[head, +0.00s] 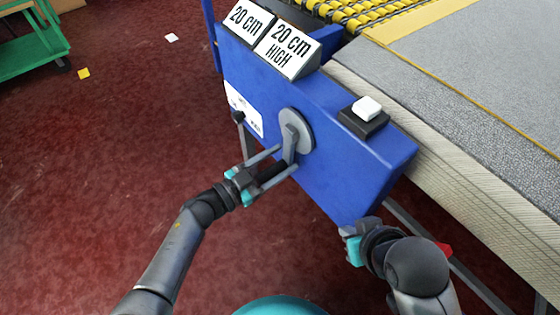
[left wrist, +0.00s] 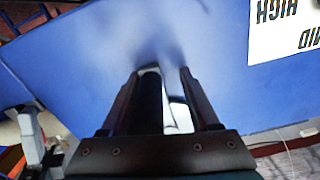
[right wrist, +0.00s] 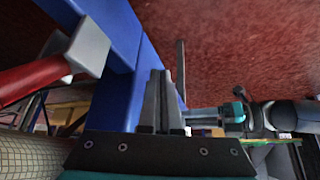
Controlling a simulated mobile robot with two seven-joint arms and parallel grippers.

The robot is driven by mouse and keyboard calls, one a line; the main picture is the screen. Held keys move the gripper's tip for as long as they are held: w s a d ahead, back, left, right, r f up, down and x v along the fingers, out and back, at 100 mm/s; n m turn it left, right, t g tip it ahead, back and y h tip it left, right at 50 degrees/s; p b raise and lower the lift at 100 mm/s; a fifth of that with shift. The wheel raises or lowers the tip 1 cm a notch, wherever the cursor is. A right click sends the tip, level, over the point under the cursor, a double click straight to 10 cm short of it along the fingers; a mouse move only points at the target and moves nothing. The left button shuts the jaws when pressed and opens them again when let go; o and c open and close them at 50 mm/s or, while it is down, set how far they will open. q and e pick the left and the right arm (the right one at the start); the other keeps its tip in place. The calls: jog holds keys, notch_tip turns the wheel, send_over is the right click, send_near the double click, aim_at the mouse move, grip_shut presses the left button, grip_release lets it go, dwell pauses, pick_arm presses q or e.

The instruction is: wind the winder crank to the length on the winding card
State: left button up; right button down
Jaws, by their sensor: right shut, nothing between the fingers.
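The blue winder housing (head: 335,165) carries a grey crank disc (head: 303,122) with a crank arm (head: 289,143) hanging down from it to a black handle (head: 270,171). Two white cards on top read "20 cm" (head: 246,22) and "20 cm HIGH" (head: 289,46). My left gripper (head: 286,163) has its fingers spread on either side of the handle. In the left wrist view, a dark bar and a light gap show between the left fingers (left wrist: 165,85). My right gripper (head: 348,240) is shut and empty below the housing's lower right corner; its closed fingers (right wrist: 160,85) show in the right wrist view.
A white button on a black base (head: 364,122) sits on the housing's top right. Grey carpet (head: 465,75) lies behind. A green cart (head: 35,45) stands far left on red floor.

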aim_at(256, 178)
pick_arm(q)
jog(key=shift+s+d, duration=0.15)
jog(key=shift+f, duration=0.1)
jog(key=shift+s+a, duration=0.15)
jog(key=shift+a, duration=0.1)
jog(key=p+v, duration=0.1)
jog(key=v, duration=0.2)
jog(key=p+v, duration=0.3)
jog(key=v, duration=0.8)
jog(key=shift+s+a, duration=0.2)
jog(key=shift+a, duration=0.15)
pick_arm(e)
notch_tip(256, 178, down, 7)
jog(key=s+d+g, duration=0.1)
jog(key=s+g, duration=0.1)
jog(key=shift+d+h, duration=0.25)
jog(key=shift+h, duration=0.15)
